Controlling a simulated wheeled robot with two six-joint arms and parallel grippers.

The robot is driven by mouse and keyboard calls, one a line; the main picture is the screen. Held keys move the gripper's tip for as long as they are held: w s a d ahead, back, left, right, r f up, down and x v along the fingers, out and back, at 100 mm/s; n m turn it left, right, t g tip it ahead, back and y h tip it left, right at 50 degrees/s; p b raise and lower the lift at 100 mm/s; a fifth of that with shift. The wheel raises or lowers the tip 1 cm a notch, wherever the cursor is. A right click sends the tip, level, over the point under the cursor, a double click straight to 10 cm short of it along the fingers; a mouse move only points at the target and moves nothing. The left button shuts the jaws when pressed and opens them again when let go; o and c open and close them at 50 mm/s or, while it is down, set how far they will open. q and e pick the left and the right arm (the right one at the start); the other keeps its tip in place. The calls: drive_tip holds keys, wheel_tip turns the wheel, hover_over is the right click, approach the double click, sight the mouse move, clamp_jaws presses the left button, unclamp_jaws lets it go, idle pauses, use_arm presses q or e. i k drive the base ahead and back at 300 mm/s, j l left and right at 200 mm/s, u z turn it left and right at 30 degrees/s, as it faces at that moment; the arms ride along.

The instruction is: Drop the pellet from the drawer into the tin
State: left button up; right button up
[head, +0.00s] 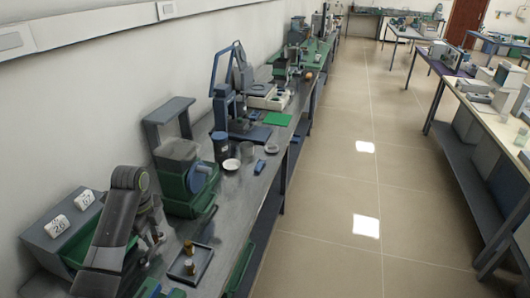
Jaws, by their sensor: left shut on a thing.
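My left gripper (153,237) hangs over the near left end of the grey bench, partly hidden by its own dark arm. No pellet can be made out. A dark blue canister (221,146) and a small grey cup (247,151) stand farther along; either could be the tin. My right gripper is not in view.
A dark tray (203,262) with brass-coloured pieces (189,266) lies right of the gripper. A green machine (178,180) stands behind it. A white dish (231,165), blue block (260,167) and green mat (277,119) lie farther back. The tiled aisle (340,200) is clear.

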sight(247, 153)
drive_tip(key=i+l, duration=0.25)
drive_tip(key=l, duration=0.15)
drive_tip(key=i+l, duration=0.5)
drive_tip(key=l, duration=0.25)
drive_tip(key=i+l, duration=0.25)
drive_tip(key=l, duration=0.15)
drive_tip(key=i+l, duration=0.2)
drive_tip(key=i, duration=0.3)
drive_tip(key=i+l, duration=0.2)
drive_tip(key=i, duration=0.3)
drive_tip(key=i+j, duration=0.15)
drive_tip(key=j, duration=0.15)
drive_tip(key=i+j, duration=0.15)
drive_tip(key=j, duration=0.15)
drive_tip(key=i+j, duration=0.15)
drive_tip(key=j, duration=0.2)
